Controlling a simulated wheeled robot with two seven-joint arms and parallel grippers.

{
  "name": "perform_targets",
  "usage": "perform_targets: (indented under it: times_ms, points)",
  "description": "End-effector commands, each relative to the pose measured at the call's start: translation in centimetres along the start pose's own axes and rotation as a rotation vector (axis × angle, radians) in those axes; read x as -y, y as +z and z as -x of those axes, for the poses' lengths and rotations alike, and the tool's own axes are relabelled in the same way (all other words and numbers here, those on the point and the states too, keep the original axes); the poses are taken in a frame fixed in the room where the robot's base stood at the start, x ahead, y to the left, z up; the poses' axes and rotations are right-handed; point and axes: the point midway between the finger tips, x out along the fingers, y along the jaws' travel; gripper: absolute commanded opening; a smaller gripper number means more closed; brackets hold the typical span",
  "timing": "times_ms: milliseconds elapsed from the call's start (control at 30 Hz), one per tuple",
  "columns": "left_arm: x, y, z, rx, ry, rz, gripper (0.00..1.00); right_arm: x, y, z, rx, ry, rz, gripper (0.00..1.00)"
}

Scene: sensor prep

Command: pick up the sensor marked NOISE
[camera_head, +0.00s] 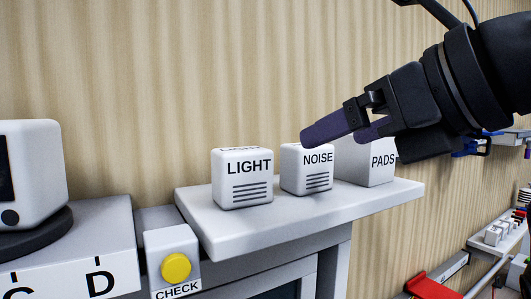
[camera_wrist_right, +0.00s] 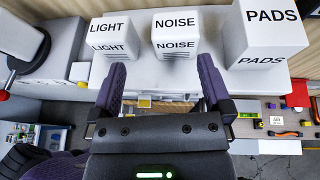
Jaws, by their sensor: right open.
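The NOISE sensor (camera_head: 307,178) is a small white cube with black lettering and dark slots. It stands upright on a light grey shelf (camera_head: 240,229), between the LIGHT and PADS boxes. In the right wrist view the NOISE sensor (camera_wrist_right: 176,44) is ahead of my right gripper (camera_wrist_right: 160,75), roughly between the lines of its two purple fingers. My right gripper (camera_head: 345,130) is open and empty. My left gripper is not in view.
The LIGHT cube (camera_head: 242,187) stands left of the NOISE sensor with a narrow gap. The larger PADS box (camera_head: 367,165) stands close on its right. A yellow button (camera_head: 176,267) marked CHECK is lower left. A patterned wall (camera_head: 200,60) rises behind the shelf.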

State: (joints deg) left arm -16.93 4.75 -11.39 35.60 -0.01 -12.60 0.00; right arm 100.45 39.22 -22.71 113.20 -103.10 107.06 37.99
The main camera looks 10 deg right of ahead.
Motion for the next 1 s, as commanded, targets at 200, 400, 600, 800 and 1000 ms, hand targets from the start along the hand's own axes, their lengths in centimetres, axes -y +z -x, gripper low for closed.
perform_targets:
  times_ms: [200, 400, 600, 800, 1000]
  points:
    - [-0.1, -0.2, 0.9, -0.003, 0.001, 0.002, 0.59, 1.2, 0.5, -1.8, 0.003, -0.078, -0.012, 1.00]
    - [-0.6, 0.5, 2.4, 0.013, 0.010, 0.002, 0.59, 1.6, 0.7, -5.0, 0.001, -0.074, -0.011, 1.00]
    - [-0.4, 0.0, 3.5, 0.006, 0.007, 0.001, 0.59, 2.0, 0.7, -8.4, 0.005, -0.074, -0.011, 1.00]
    - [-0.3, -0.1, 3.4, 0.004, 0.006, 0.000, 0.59, 2.0, 0.5, -8.7, 0.007, -0.074, -0.009, 1.00]
    - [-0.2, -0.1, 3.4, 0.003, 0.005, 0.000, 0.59, 2.0, 0.5, -8.7, 0.007, -0.074, -0.009, 0.64]
